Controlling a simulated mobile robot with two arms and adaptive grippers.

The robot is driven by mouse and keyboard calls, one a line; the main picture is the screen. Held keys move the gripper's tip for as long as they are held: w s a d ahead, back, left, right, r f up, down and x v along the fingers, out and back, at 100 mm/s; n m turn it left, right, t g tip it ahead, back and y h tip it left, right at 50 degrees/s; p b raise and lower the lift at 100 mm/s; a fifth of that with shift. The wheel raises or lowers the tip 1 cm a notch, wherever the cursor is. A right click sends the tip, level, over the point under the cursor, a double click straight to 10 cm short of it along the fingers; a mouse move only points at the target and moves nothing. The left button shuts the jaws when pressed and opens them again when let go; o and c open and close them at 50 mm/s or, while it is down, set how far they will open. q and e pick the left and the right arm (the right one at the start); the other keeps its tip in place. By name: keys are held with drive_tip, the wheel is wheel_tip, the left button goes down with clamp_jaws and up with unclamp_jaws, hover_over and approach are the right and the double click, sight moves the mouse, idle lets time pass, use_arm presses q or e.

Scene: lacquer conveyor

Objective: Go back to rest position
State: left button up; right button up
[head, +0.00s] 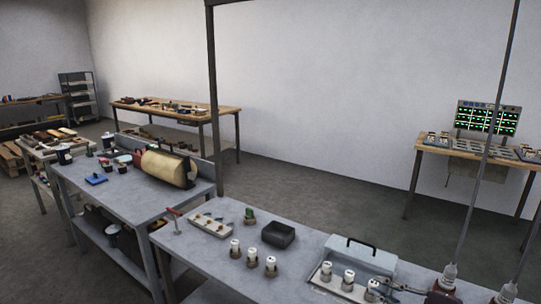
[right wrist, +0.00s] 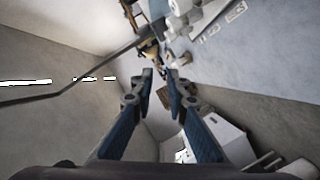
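My right gripper (head: 388,289) is low at the right of the head view, by the front of the grey workbench (head: 208,262) and close to a row of white-topped cylinders (head: 348,277). In the right wrist view its two blue-padded fingers (right wrist: 160,78) stand apart with nothing held between them. The tips look clear of any object, though the exact distance to the cylinders is hard to tell. My left gripper is not in view.
A light box with a dark handle (head: 361,254) and a dark tray (head: 278,234) stand on the workbench. More cylinders (head: 252,257) stand left of the box. A thin dark post (head: 214,110) rises behind the bench. Open floor (head: 320,188) lies beyond it.

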drive_tip(key=s+a+f+m+g+h, duration=0.2)
drive_tip(key=s+a+f+m+h, duration=0.2)
drive_tip(key=s+f+m+h, duration=0.9)
drive_tip(key=s+a+f+m+g+y, duration=0.15)
drive_tip(key=s+g, duration=0.25)
drive_tip(key=s, duration=0.7)
drive_tip(key=s+a+f+m+g+y, duration=0.1)
drive_tip(key=s+a+m+g+y, duration=0.15)
drive_tip(key=s, duration=0.85)
wheel_tip(320, 180, down, 28)
drive_tip(key=s+r+g, duration=0.1)
drive_tip(key=s+g, duration=0.1)
drive_tip(key=s+d+f, duration=0.2)
drive_tip(key=s+f, duration=1.3)
drive_tip(key=s, duration=0.1)
drive_tip(key=shift+s+d+f+g, duration=0.3)
drive_tip(key=shift+d+g, duration=0.05)
drive_tip(key=shift+g, duration=0.1)
